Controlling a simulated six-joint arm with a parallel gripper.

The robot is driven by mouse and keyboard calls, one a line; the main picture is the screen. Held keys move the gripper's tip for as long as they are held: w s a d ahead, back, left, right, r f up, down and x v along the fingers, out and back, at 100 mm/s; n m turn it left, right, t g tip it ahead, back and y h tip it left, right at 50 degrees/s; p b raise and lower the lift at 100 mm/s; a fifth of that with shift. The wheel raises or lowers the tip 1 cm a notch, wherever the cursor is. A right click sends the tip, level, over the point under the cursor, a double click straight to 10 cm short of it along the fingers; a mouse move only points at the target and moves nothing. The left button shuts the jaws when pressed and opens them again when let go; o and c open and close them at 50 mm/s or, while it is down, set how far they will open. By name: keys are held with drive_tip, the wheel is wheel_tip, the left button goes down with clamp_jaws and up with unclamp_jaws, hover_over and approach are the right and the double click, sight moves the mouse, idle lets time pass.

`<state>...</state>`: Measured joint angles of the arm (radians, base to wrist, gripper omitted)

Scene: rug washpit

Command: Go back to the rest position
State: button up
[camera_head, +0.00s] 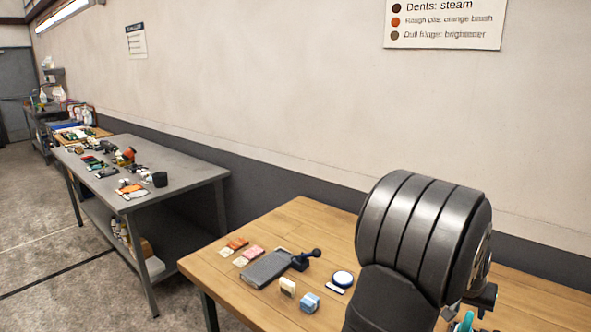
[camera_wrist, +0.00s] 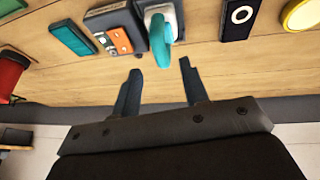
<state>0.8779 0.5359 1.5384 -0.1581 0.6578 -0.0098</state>
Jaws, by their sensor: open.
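In the wrist view my gripper (camera_wrist: 160,64) is open, its two dark fingers spread apart over the wooden table (camera_wrist: 215,75). Nothing is between the fingers. A teal curved piece (camera_wrist: 158,30) on a grey-and-white device stands just past the fingertips; I cannot tell whether they touch it. In the head view my arm's large dark ribbed link fills the lower right and hides the gripper. A bit of teal (camera_head: 466,321) shows beside it.
In the wrist view a dark device with an orange panel (camera_wrist: 121,42), a teal block (camera_wrist: 73,38), a red cylinder (camera_wrist: 9,74), a dark ringed block (camera_wrist: 238,20) and a yellow round thing (camera_wrist: 301,15) lie around. A grey table (camera_head: 190,173) with several items stands left, beyond a floor gap.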

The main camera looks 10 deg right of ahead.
sight(469, 318)
drive_tip(key=w+v, duration=0.1)
drive_tip(key=v, duration=0.4)
drive_tip(key=x, duration=0.7)
drive_tip(key=s+x, duration=0.1)
drive_tip(key=x, duration=0.3)
drive_tip(key=shift+f, duration=0.2)
drive_tip(key=shift+w+d+r, duration=0.1)
drive_tip(key=shift+w+d, duration=0.05)
drive_tip(key=shift+d, duration=0.05)
wheel_tip(469, 318, up, 3)
drive_tip(key=shift+r, duration=0.25)
drive_tip(key=s+d+r, duration=0.1)
drive_tip(key=s+r, duration=0.6)
drive_tip(key=s, duration=0.5)
drive_tip(key=w+a, duration=0.4)
drive_tip(key=a, duration=0.6)
drive_tip(key=w+a, duration=0.5)
drive_tip(key=a, duration=0.6)
drive_tip(key=shift+a+f+g, duration=0.25)
drive_tip(key=shift+f+g, duration=0.05)
drive_tip(key=shift+f, duration=0.05)
drive_tip(key=shift+w, duration=0.1)
